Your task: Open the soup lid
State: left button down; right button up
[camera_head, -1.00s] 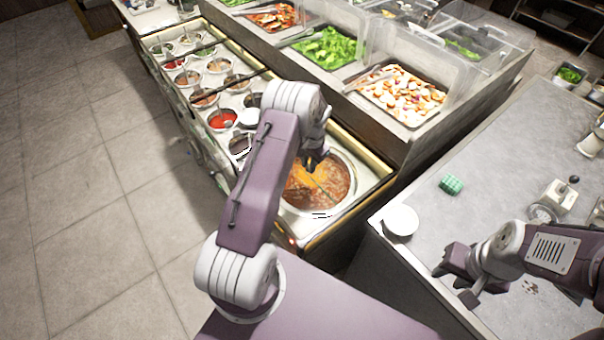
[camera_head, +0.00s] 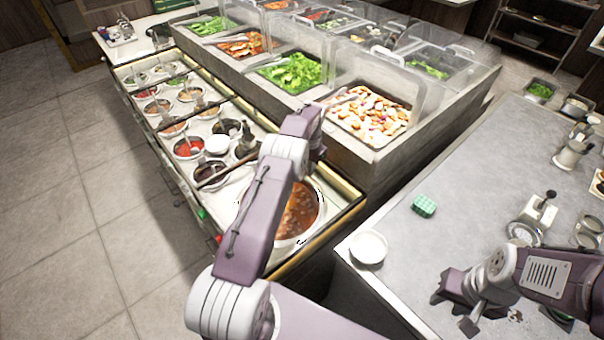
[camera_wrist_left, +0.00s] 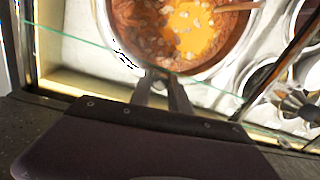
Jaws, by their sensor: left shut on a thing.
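The round soup pot (camera_head: 303,214) sits in the near end of the counter well, with reddish-brown soup in it, partly hidden behind my left arm. The wrist view shows the pot (camera_wrist_left: 190,35) with orange and red soup and a wooden handle (camera_wrist_left: 235,7) across its rim. A thin green-tinted glass edge (camera_wrist_left: 80,38), seemingly of a clear lid, crosses the view at my left fingertips. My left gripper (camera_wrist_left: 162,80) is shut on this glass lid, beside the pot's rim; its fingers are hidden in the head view. My right gripper (camera_head: 458,305) is open and empty over the right counter.
Small sauce wells (camera_head: 188,148) line the counter beyond the pot. A raised salad bar with clear covers (camera_head: 375,95) stands behind it. On the right counter are a white bowl (camera_head: 368,247), a green block (camera_head: 424,206) and a metal-topped device (camera_head: 530,220).

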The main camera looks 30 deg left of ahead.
pick_arm(q)
jog(key=shift+w+f, duration=0.1)
jog(key=shift+w, duration=0.05)
jog(key=shift+s, duration=0.2)
jog(key=c, duration=1.2)
grip_release()
jog(key=shift+w, duration=0.1)
jog(key=shift+c, duration=0.2)
jog(key=r, duration=0.9)
jog(key=shift+d, duration=0.35)
